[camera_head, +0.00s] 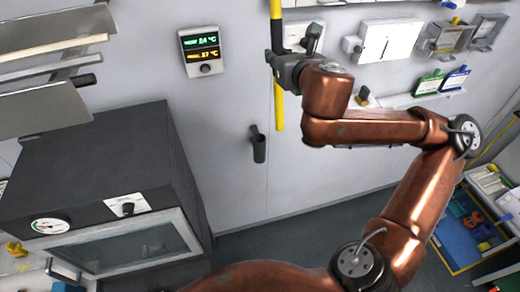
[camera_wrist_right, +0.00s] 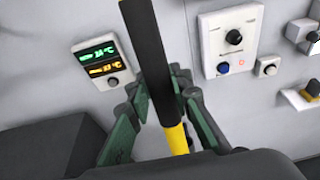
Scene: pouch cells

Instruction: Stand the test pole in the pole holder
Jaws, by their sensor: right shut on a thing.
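The test pole is an upright yellow-and-black rod; its yellow lower end (camera_head: 279,106) hangs below my right gripper (camera_head: 280,66) in the head view. That gripper is shut on the pole's dark middle section. The pole runs up out of the picture. In the wrist view the black section (camera_wrist_right: 152,45) passes between the two green-padded fingers of my right gripper (camera_wrist_right: 168,92), with a yellow part nearer the camera. The pole holder (camera_head: 259,148) looks like a small dark tube on the wall. In the picture it is below and slightly left of the pole's lower end. My left gripper is not in view.
A temperature display (camera_head: 202,51) hangs on the wall left of the pole. A dark oven-like cabinet (camera_head: 95,165) stands at left. Wall boxes and a shelf (camera_head: 410,99) are at right. The wall around the holder is clear.

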